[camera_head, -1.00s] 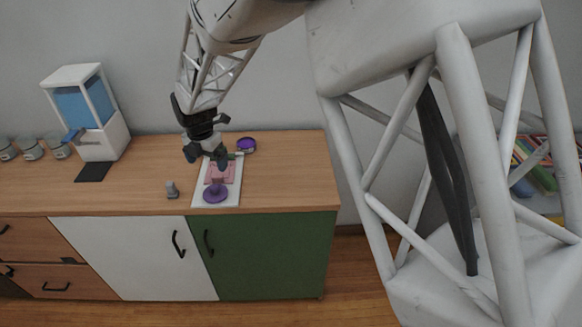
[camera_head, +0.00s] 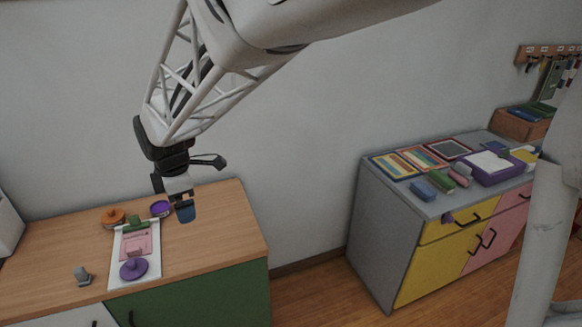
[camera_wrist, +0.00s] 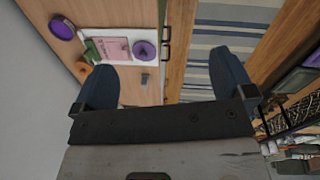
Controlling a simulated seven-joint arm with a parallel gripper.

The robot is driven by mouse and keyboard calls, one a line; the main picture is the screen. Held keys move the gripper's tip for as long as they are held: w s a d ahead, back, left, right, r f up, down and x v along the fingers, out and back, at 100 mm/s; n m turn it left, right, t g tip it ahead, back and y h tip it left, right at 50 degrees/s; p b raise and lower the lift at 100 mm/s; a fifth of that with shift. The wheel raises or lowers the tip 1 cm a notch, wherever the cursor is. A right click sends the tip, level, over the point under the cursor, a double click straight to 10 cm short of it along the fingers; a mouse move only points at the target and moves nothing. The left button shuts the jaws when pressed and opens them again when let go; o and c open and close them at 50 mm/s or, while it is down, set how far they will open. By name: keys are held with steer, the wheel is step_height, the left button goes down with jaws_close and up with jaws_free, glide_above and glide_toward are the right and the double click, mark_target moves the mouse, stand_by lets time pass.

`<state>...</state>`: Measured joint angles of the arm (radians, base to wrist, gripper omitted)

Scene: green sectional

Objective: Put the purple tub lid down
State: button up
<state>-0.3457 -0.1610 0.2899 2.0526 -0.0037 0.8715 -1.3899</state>
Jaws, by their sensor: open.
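The purple tub lid (camera_head: 133,268), a round disc with a knob, lies on the near end of a white clipboard (camera_head: 149,276) on the wooden cabinet top. In the wrist view the lid (camera_wrist: 143,50) lies flat at the end of the clipboard, apart from my fingers. An open purple tub (camera_head: 160,208) stands just beyond the clipboard; it also shows in the wrist view (camera_wrist: 62,27). My gripper (camera_head: 172,209) is open and empty, raised above the cabinet's back right part. Its two blue-grey fingertips are spread wide in the wrist view (camera_wrist: 172,80).
An orange lidded tub (camera_head: 113,217) stands left of the clipboard's clip. A small grey object (camera_head: 82,275) stands left of the clipboard. The cabinet top (camera_head: 215,235) is bare on the right. A grey-topped cabinet (camera_head: 375,185) with books and boxes stands across a floor gap.

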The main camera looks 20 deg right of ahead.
steer(key=s+d+r+m, duration=0.2)
steer(key=s+d+m, duration=0.8)
steer(key=s, duration=0.3)
steer(key=s+d+r+m+t, duration=0.1)
steer(key=s+d+r+m, duration=0.1)
steer(key=s+d+m, duration=0.8)
steer(key=s, duration=0.3)
steer(key=shift+s+d+r+t+h, duration=0.15)
steer(key=shift+d+r+t+h, duration=0.05)
steer(key=shift+r+t+h, duration=0.15)
